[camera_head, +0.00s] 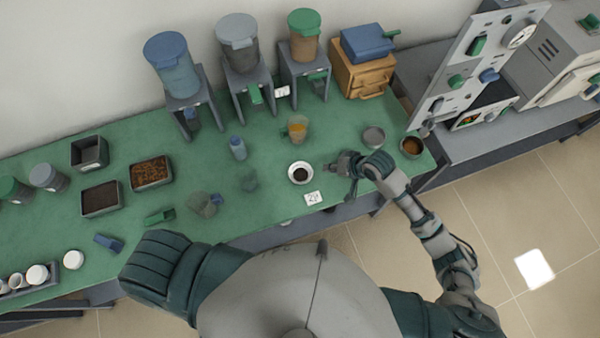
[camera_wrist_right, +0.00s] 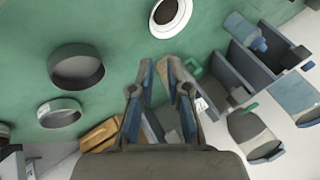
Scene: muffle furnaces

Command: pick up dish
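A small round white dish (camera_head: 300,173) with dark contents sits on the green bench top, near its front edge. It also shows at the top of the right wrist view (camera_wrist_right: 170,18), partly cut off. My right gripper (camera_head: 338,168) is just to the right of the dish in the head view, apart from it. In the wrist view its two fingers (camera_wrist_right: 160,65) lean toward each other with a gap between the tips and nothing held. My left gripper is not in view.
A white number card (camera_head: 313,198) lies before the dish. A grey bowl (camera_head: 373,136) and a brown-filled bowl (camera_head: 411,147) are to the right. A beaker with orange contents (camera_head: 298,128) stands behind. Hoppers on stands (camera_head: 240,55) line the back. Soil trays (camera_head: 151,171) are at left.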

